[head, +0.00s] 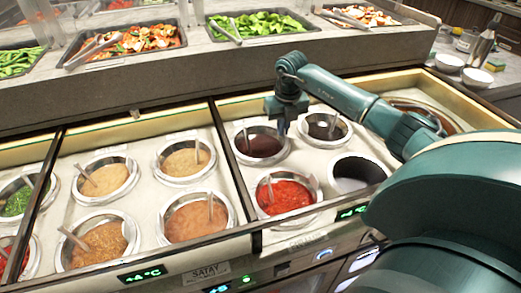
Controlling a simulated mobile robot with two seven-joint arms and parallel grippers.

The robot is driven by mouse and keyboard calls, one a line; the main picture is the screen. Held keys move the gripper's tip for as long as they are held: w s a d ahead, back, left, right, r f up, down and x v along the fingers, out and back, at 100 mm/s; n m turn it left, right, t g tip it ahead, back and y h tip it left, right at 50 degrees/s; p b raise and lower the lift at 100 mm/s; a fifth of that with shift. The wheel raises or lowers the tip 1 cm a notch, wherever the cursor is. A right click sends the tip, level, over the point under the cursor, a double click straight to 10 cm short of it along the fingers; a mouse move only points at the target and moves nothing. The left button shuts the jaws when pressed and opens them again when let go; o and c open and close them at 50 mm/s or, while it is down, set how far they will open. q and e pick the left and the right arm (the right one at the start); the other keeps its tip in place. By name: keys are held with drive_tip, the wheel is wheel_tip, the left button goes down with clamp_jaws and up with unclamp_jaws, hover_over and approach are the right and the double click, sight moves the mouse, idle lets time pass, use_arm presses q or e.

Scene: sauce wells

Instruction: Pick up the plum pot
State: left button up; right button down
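Two round steel pots of dark sauce sit in the right-hand well section. The left one (262,146) holds dark reddish-brown sauce, and the right one (325,132) holds near-black sauce. No readable label shows which is plum. My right gripper (283,127) points down just above the far side of the left dark pot, between it and the right one. Its fingers are small and seen edge-on, so their opening is unclear. Nothing visible hangs from it. My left gripper is out of view.
A red sauce pot (285,196) and an empty-looking dark well (356,174) lie nearer the front. Tan sauce pots (198,218) fill the middle section. Spoon handles stick up from several pots. A raised counter with salad trays (262,24) runs behind.

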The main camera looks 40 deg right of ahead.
drive_tip(key=shift+w+r, duration=0.1)
drive_tip(key=shift+r, duration=0.15)
use_arm(q)
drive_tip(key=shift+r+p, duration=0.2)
drive_tip(key=shift+p, duration=0.1)
use_arm(e)
wheel_tip(320, 180, up, 18)
drive_tip(key=shift+f, duration=0.15)
idle(0.4)
use_arm(q)
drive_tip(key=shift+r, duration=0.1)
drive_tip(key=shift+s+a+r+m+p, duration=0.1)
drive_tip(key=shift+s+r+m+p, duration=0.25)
drive_tip(key=shift+p, duration=0.85)
use_arm(e)
wheel_tip(320, 180, up, 2)
drive_tip(key=shift+r, duration=0.1)
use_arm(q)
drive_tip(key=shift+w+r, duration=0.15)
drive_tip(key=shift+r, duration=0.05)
